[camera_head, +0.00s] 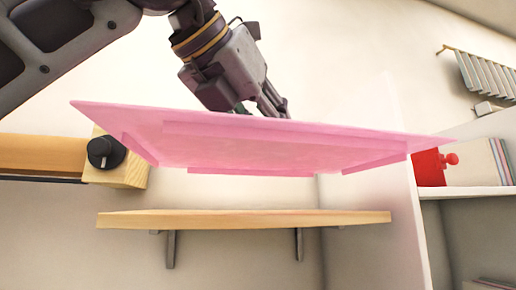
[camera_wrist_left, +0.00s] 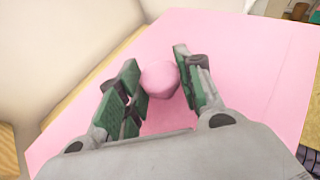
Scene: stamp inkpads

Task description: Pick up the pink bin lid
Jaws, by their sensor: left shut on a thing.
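The pink bin lid (camera_head: 280,148) is held up in the air in the head view, tilted so that its underside with raised strips shows. My left gripper (camera_head: 268,108) reaches down to the lid's top from above. In the left wrist view the lid (camera_wrist_left: 240,65) fills much of the picture, and its round pink knob (camera_wrist_left: 159,79) sits between the two green-padded fingers of my left gripper (camera_wrist_left: 158,82). The gripper is shut on this knob. In the head view the knob is hidden behind the lid's edge. My right gripper is not in view.
A wooden wall shelf (camera_head: 245,219) with dark brackets lies below the lid and looks empty. A wooden block with a black knob (camera_head: 105,152) is at left. A white shelf unit (camera_head: 478,190) at right holds a red object (camera_head: 429,167) and books.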

